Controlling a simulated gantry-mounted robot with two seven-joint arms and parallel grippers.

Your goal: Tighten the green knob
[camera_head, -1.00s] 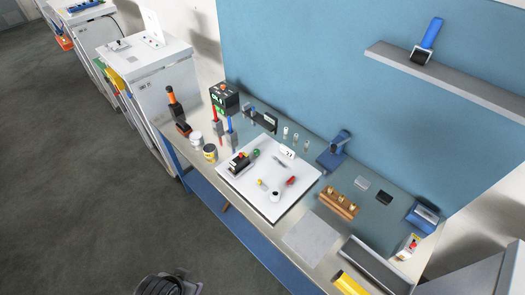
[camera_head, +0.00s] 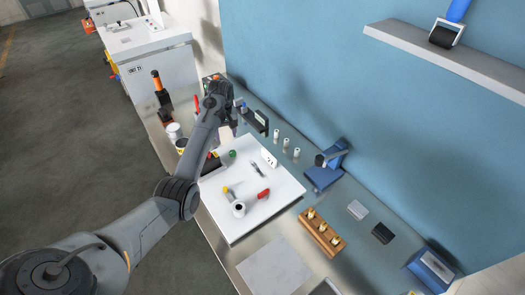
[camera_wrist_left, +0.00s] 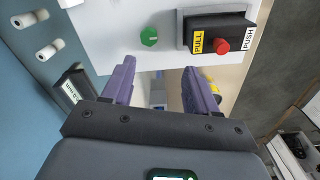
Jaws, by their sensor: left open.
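The green knob (camera_head: 232,154) is on a white board (camera_head: 240,225) on the bench, and part of the black push-pull box shows beside it. In the left wrist view the round green knob (camera_wrist_left: 149,36) sits ahead of my left gripper (camera_wrist_left: 160,82), roughly in line with the gap between its two spread, empty fingers. The fingers are apart from the knob. In the head view my left gripper (camera_head: 234,123) is above the board's back left edge; the arm hides part of the board. In the wrist view the black box (camera_wrist_left: 217,32) has a red button (camera_wrist_left: 221,44).
A wooden block (camera_head: 321,233) and a blue vise-like tool (camera_head: 326,172) stand to the right. Small white cylinders (camera_head: 285,145) stand behind the board.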

